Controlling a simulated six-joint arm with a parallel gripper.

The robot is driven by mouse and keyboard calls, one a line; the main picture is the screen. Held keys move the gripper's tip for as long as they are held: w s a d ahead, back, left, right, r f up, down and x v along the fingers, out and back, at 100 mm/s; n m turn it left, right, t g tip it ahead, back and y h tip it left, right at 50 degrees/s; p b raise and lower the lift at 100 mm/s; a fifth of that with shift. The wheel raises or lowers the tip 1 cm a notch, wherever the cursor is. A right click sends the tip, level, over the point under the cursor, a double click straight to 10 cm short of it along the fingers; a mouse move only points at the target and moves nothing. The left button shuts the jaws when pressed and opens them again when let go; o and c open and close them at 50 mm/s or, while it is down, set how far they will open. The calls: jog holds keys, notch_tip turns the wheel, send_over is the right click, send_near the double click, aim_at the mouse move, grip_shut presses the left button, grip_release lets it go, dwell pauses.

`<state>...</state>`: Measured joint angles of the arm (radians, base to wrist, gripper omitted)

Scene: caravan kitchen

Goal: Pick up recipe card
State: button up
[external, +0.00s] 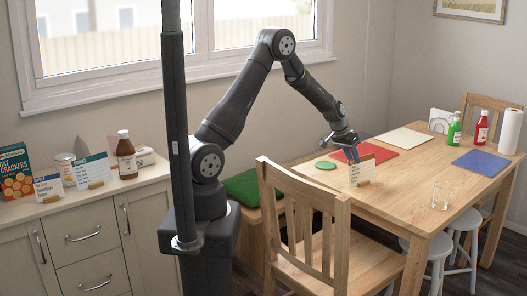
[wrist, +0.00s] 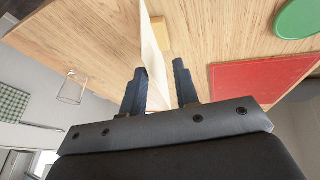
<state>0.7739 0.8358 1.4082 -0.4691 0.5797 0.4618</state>
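A recipe card (external: 360,172) stands upright in a small wooden holder on the dining table (external: 400,190), near its left end. My gripper (external: 352,156) is at the card's top edge. In the wrist view, my gripper (wrist: 160,88) has its two fingers apart, with the pale card (wrist: 157,55) seen nearly edge-on, reaching into the space between them. I cannot tell if either finger touches it. The wooden holder also shows in the wrist view (wrist: 161,34). Two more cards in wooden holders, a left one (external: 47,186) and a right one (external: 91,171), stand on the sideboard.
A green round coaster (external: 326,165), red mat (external: 357,139), white mat (external: 404,138) and blue mat (external: 480,163) lie on the table. A glass (external: 442,195), bottles (external: 455,131) and a paper roll (external: 510,132) stand further right. A wooden chair (external: 300,215) stands in front.

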aim_at(358, 166)
jog(key=x, duration=0.4)
jog(key=shift+s+d, duration=0.15)
jog(key=shift+s, duration=0.15)
jog(key=shift+w+d+f, duration=0.1)
jog(key=shift+d+f, duration=0.25)
jog(key=shift+f, duration=0.25)
jog(key=shift+c, duration=0.2)
grip_shut()
